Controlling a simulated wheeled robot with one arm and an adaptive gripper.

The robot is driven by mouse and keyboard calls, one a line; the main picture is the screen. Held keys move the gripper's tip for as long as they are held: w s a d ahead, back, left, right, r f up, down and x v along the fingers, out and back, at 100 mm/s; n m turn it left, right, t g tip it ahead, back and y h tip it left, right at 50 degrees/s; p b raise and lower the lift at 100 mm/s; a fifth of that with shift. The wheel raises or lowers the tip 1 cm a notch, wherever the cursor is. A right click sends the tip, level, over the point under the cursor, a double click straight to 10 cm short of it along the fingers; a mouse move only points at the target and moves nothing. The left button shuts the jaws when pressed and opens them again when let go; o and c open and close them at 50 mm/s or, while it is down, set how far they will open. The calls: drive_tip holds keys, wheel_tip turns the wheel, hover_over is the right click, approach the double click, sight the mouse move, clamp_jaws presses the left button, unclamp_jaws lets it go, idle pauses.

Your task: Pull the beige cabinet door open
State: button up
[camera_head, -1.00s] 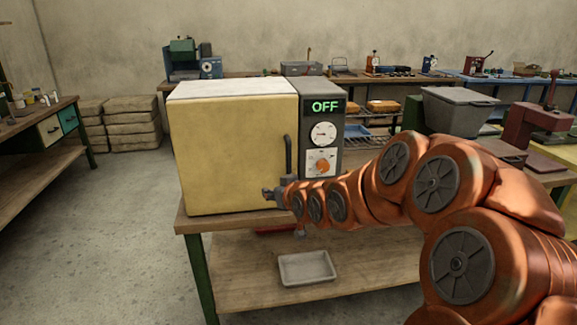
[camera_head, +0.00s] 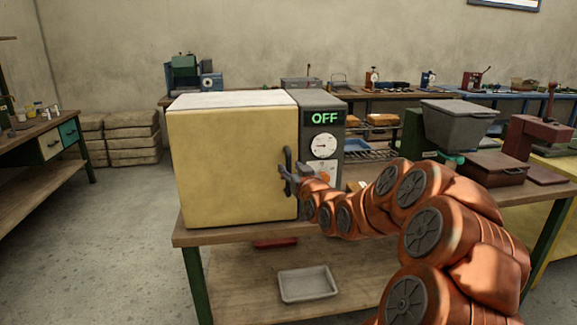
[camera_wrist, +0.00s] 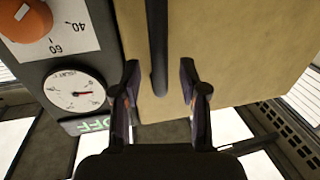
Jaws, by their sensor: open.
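The beige cabinet door (camera_head: 232,165) is the front of a box on a wooden bench, and it looks shut. Its dark vertical bar handle (camera_head: 288,160) is on the door's right side. My gripper (camera_head: 285,174) is at the handle in the head view. In the wrist view the door (camera_wrist: 225,50) fills the upper right, and the handle (camera_wrist: 158,45) runs down from the top. My gripper (camera_wrist: 160,85) is open there, with one finger on each side of the handle's end and a visible gap to both.
A grey control panel (camera_head: 323,120) with a green OFF display, a gauge and an orange knob adjoins the door's right side. A grey tray (camera_head: 307,284) lies on the lower shelf. Floor left of the bench is clear.

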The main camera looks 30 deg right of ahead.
drive_tip(key=shift+x, duration=1.2)
drive_tip(key=shift+c, duration=0.4)
clamp_jaws()
